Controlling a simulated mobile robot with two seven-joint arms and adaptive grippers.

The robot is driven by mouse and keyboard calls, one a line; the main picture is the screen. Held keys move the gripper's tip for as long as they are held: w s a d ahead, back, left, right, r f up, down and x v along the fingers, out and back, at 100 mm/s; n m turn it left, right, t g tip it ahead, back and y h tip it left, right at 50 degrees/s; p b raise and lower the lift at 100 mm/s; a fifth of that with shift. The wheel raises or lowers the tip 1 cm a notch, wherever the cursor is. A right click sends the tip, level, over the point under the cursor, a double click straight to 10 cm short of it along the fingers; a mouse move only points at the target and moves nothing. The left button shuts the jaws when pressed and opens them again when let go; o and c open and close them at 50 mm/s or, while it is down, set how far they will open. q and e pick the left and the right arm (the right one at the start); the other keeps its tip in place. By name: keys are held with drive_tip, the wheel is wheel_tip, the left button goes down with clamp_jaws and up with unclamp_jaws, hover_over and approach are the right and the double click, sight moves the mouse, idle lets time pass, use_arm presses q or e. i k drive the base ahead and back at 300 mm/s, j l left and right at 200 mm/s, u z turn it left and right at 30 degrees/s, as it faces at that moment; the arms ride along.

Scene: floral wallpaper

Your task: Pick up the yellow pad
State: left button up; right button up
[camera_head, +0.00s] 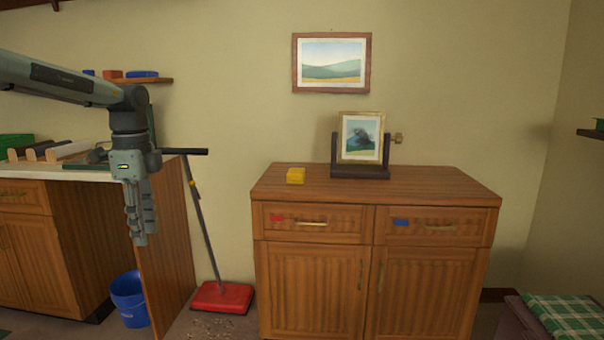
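The yellow pad (296,176) is a small bright yellow block. My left gripper (139,240) hangs from the arm at the left, pointing down, well to the left of the pad and lower in the picture. Its fingers look close together, but I cannot tell whether they are shut. I see nothing held in it. My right gripper is not in view.
A framed picture on a dark stand (360,172) stands right of the pad. A red-headed broom (222,297) leans left of the cabinet. A counter (70,175) with several items and a blue bucket (129,299) are at the left. The cabinet top's right part is clear.

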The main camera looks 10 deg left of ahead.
sight(296, 176)
drive_tip(key=i+z, duration=0.2)
drive_tip(key=i, duration=0.85)
drive_tip(key=i+j+z, duration=0.15)
drive_tip(key=i, duration=0.9)
